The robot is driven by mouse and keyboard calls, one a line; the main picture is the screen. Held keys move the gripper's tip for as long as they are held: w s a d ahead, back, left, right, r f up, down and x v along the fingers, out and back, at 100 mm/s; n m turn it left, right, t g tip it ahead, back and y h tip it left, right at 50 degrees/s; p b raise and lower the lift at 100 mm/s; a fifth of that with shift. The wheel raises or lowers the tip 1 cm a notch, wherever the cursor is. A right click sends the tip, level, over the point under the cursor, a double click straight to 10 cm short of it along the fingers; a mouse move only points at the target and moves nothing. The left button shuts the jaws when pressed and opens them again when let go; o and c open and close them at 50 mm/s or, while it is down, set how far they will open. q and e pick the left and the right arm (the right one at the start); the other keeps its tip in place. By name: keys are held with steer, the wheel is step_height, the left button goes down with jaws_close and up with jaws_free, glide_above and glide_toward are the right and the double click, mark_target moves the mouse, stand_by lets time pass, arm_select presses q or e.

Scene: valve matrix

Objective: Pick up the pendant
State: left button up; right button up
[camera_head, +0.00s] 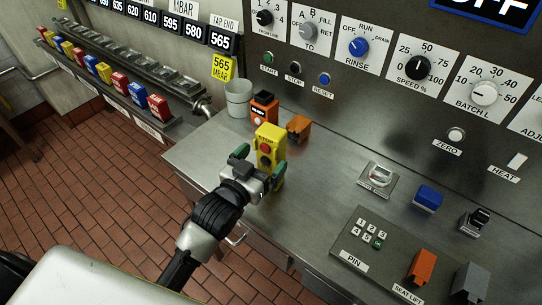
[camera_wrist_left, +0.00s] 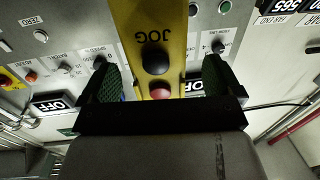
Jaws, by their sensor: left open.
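The pendant (camera_head: 269,141) is a yellow box with a red button and a dark button, upright at the near left part of the steel counter. In the left wrist view the pendant (camera_wrist_left: 148,18) reads JOG and runs down between my fingers. My left gripper (camera_head: 259,164) is open, with one green-padded finger on each side of the pendant. The left wrist view also shows the open left gripper (camera_wrist_left: 160,80); gaps show on both sides, the left one wider. The gripper hides the pendant's lower part. My right gripper is not in view.
Behind the pendant stand a grey cup (camera_head: 238,98), an orange-and-black block (camera_head: 264,107) and an orange-brown block (camera_head: 299,127). To the right are a PIN keypad (camera_head: 365,240), a blue block (camera_head: 428,198) and an orange SEAT LIFT block (camera_head: 421,267). The knob panel (camera_head: 375,110) rises behind.

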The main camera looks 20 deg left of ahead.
mark_target(266, 156)
arm_select(q)
steer(key=x, duration=0.4)
steer(key=shift+d+f+p, duration=0.1)
steer(key=shift+p, duration=0.25)
steer(key=shift+s, duration=0.15)
steer(key=shift+c, duration=0.9)
steer(key=c, duration=0.9)
steer(key=shift+c, duration=0.6)
